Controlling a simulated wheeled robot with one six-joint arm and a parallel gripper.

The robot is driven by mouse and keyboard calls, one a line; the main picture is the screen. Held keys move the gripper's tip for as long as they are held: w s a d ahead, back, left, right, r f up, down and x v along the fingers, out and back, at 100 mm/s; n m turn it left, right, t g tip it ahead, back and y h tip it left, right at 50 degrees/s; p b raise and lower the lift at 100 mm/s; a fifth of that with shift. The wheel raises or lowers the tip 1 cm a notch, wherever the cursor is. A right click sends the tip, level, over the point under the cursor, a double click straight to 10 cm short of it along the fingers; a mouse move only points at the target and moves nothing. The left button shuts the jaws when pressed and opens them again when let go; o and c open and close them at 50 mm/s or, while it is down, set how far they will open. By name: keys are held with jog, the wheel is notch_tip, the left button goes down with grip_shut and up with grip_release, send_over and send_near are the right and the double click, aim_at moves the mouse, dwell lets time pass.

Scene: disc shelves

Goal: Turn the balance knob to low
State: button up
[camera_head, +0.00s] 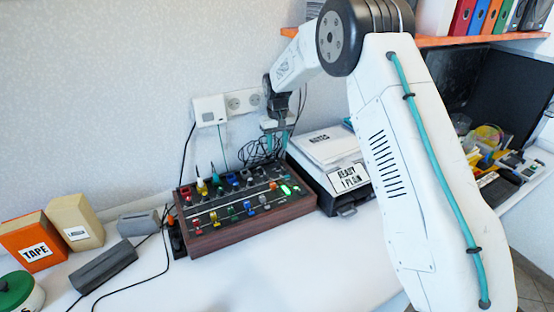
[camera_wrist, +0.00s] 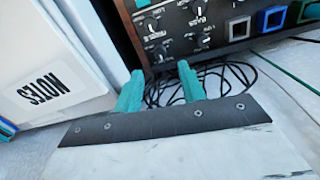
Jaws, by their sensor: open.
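The wooden-sided control panel (camera_head: 240,232) lies on the white table, with several coloured switches, small knobs and lit green parts on its dark face. My gripper (camera_head: 277,146) hangs just behind the panel's back right corner, pointing down, with teal fingers. In the wrist view my gripper (camera_wrist: 159,74) is open, with nothing between its fingers. The panel (camera_wrist: 225,48) fills the top of that view, with dark round knobs (camera_wrist: 152,25) beside upside-down white lettering just beyond the fingertips. I cannot tell which knob is balance.
Black cables (camera_head: 262,150) tangle behind the panel. An orange TAPE box (camera_head: 33,242) and grey blocks stand left. Bare table lies in front.

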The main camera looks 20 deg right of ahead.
aim_at(278, 162)
notch_tip(278, 162, down, 7)
jog(key=shift+r, duration=0.15)
grip_shut()
